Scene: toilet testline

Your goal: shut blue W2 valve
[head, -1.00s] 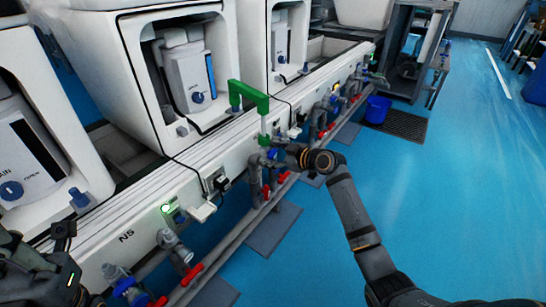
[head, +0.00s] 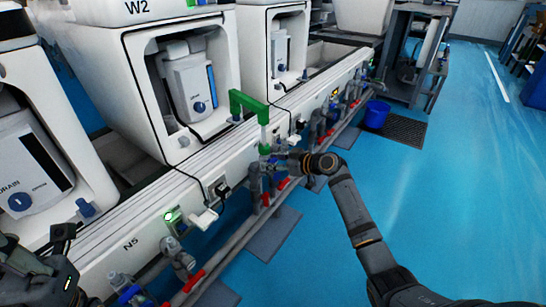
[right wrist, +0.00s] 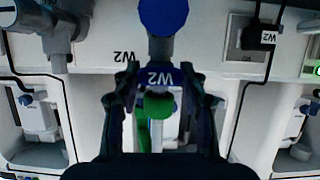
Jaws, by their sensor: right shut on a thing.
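The blue W2 valve handle (right wrist: 160,78), with W2 printed in white, lies between the two fingers of my right gripper (right wrist: 160,98) in the right wrist view. The fingers are shut on it from both sides. In the head view my right gripper (head: 282,160) is at the pipe fittings just below the green pipe (head: 250,100), and mostly hides the valve there. How far the handle is turned cannot be told. My left gripper (head: 40,275) is only partly in view at the lower left, dark, away from the valve; its fingers are not clear.
A blue bucket (head: 376,114) stands farther back. The blue floor (head: 440,190) on the right is clear.

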